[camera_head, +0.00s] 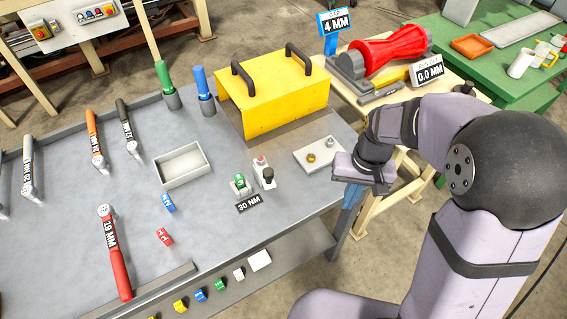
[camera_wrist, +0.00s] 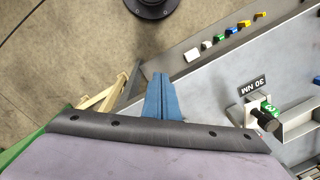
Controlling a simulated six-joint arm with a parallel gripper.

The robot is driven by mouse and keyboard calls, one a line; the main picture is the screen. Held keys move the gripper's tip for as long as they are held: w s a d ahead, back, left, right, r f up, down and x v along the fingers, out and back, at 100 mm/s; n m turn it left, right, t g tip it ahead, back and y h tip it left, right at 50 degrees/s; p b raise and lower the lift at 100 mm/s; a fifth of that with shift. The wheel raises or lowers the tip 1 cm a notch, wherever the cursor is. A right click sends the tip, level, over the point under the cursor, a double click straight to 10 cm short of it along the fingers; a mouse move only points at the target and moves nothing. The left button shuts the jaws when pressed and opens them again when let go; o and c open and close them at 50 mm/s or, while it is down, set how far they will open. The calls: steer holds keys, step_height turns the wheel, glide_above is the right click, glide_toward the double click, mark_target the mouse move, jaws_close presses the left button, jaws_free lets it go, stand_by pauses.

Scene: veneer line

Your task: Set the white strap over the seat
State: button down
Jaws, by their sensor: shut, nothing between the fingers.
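A small white piece (camera_head: 239,273), which may be the white strap, lies in the row along the bench's front ledge; it also shows in the wrist view (camera_wrist: 207,43). A larger white piece (camera_head: 260,260) lies just right of it and also shows in the wrist view (camera_wrist: 191,55). A small fixture labelled 30 NM (camera_head: 248,203), with a green piece (camera_head: 239,182) on it, stands on the bench; I cannot tell whether it is the seat. My gripper (camera_wrist: 160,76), with blue fingers, is shut and empty, pointing down by the bench's right edge, apart from these pieces.
Green, blue and yellow pieces (camera_head: 200,295) continue the ledge row leftward. A dark-knobbed post (camera_head: 267,177) stands beside the fixture. A red wrench (camera_head: 115,255) lies at left.

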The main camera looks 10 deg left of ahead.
steer(key=w+a+r+m+g+y, duration=0.1)
steer(key=w+a+r+m+y, duration=0.2)
steer(key=w+a+r+m, duration=0.3)
steer(key=a+r+m, duration=0.4)
steer(key=r+m, duration=0.3)
steer(key=m, duration=0.1)
steer(key=shift+w+a+m, duration=0.15)
steer(key=shift+w+m, duration=0.05)
steer(key=shift+m, duration=0.1)
steer(key=shift+f, duration=0.1)
steer(key=s+a+f+p, duration=0.3)
steer(key=a+f+p, duration=0.1)
steer(key=a+f, duration=0.3)
step_height(320, 180, down, 2)
steer(key=shift+p, duration=0.4)
